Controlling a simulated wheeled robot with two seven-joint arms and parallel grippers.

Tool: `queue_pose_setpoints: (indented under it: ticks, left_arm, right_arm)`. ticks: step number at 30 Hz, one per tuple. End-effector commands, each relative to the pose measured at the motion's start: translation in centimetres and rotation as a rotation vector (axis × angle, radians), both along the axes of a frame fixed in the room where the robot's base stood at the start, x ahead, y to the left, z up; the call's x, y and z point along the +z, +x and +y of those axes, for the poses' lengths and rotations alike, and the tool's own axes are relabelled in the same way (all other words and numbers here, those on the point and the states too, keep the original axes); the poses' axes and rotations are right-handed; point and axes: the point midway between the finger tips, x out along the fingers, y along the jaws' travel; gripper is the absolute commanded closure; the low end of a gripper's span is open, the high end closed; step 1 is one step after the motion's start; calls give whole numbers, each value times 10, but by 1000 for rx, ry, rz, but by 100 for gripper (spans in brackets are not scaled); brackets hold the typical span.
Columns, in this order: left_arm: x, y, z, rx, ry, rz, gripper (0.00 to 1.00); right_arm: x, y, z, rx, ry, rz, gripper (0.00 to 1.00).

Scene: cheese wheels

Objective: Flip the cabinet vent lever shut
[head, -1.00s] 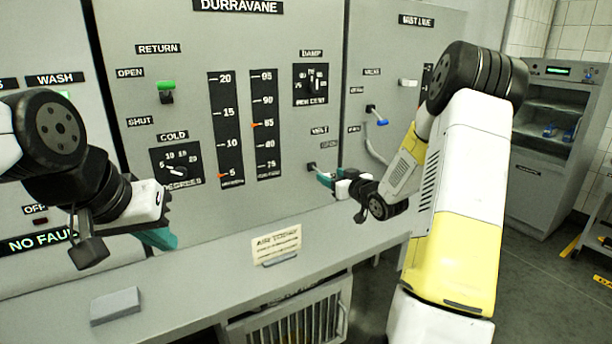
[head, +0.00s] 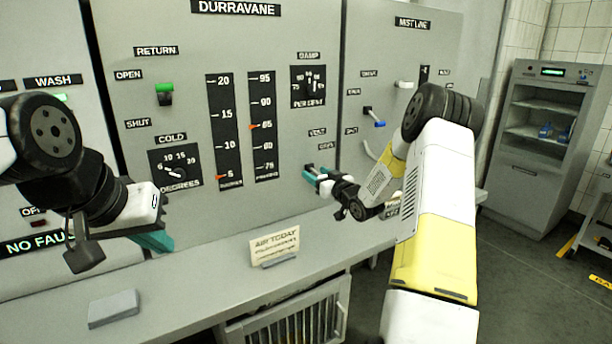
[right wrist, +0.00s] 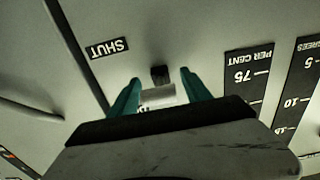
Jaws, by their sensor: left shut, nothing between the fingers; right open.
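The vent lever, a dark mount with a pale handle (right wrist: 158,95), shows in the right wrist view between the teal fingers of my right gripper (right wrist: 153,92). A SHUT label (right wrist: 107,48) is beside it. In the head view my right gripper (head: 318,176) is open at the panel, below the VENT label (head: 317,132), and its fingers mostly hide the lever. I cannot tell whether a finger touches the handle. My left gripper (head: 154,242) is shut and empty, above the counter at the left.
A grey panel (head: 220,50) carries gauges, dials and a green-handled RETURN lever (head: 165,93). A blue-tipped lever (head: 375,118) is to the right. The counter (head: 210,275) holds a sign card (head: 274,245) and a grey block (head: 113,308). A shelved cabinet (head: 545,150) stands far right.

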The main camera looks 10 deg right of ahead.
Motion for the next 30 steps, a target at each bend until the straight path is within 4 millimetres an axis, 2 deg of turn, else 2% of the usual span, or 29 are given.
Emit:
queue_pose_setpoints:
  ticks: [5,13,30]
  left_arm:
    - [0,0,0,0,0,0,100]
    - [0,0,0,0,0,0,100]
    - [0,0,0,0,0,0,100]
  right_arm:
    - [0,0,0,0,0,0,46]
    - [0,0,0,0,0,0,99]
    - [0,0,-1,-1,-1,0,100]
